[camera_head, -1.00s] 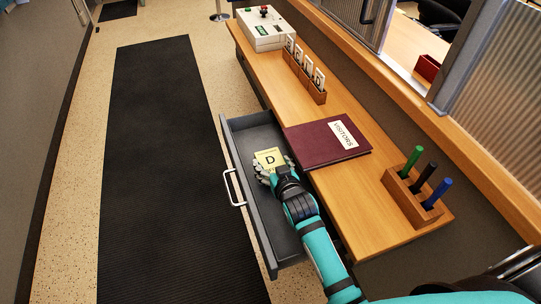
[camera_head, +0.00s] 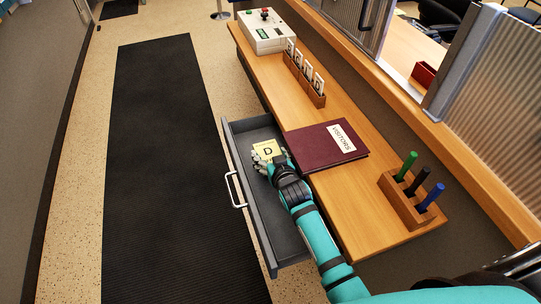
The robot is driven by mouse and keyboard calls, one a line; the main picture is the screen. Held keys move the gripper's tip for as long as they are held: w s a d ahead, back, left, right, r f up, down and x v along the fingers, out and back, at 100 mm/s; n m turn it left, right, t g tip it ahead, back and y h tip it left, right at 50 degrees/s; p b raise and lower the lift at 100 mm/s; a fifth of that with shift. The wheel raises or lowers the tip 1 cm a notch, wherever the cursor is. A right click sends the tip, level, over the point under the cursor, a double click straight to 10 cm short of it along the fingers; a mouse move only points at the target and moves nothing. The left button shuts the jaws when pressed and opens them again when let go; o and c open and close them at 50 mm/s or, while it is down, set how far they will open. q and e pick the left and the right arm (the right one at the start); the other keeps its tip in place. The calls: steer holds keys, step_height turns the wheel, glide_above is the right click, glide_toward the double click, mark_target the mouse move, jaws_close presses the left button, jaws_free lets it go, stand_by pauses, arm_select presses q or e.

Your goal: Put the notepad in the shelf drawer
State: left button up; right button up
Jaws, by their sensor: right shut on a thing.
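A small yellow notepad (camera_head: 267,149) marked "D" is at the fingertips of my right gripper (camera_head: 271,159), which is shut on it. The notepad is over the inside of the open grey shelf drawer (camera_head: 288,247). I cannot tell whether it touches the drawer floor. The drawer is pulled out from the wooden shelf (camera_head: 372,210), with its white handle (camera_head: 234,190) facing left. My fingers hide the near edge of the notepad. My left gripper is not in view.
A maroon visitors book (camera_head: 325,146) lies on the shelf beside the drawer. A wooden pen holder (camera_head: 412,203), a rack of lettered cards (camera_head: 304,78) and a white box with buttons (camera_head: 266,32) also stand there. A dark mat (camera_head: 155,170) covers the floor at left.

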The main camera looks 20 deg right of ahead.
steer(key=shift+f, duration=0.7)
steer(key=shift+f, duration=0.3)
steer(key=shift+f+b, duration=0.3)
steer(key=shift+b, duration=0.1)
steer(key=o, duration=1.4)
steer(key=shift+r, duration=0.35)
steer(key=shift+r+p, duration=0.55)
steer(key=shift+p, duration=0.1)
steer(key=s+b, duration=0.3)
steer(key=s, duration=1)
steer(key=shift+s, duration=0.1)
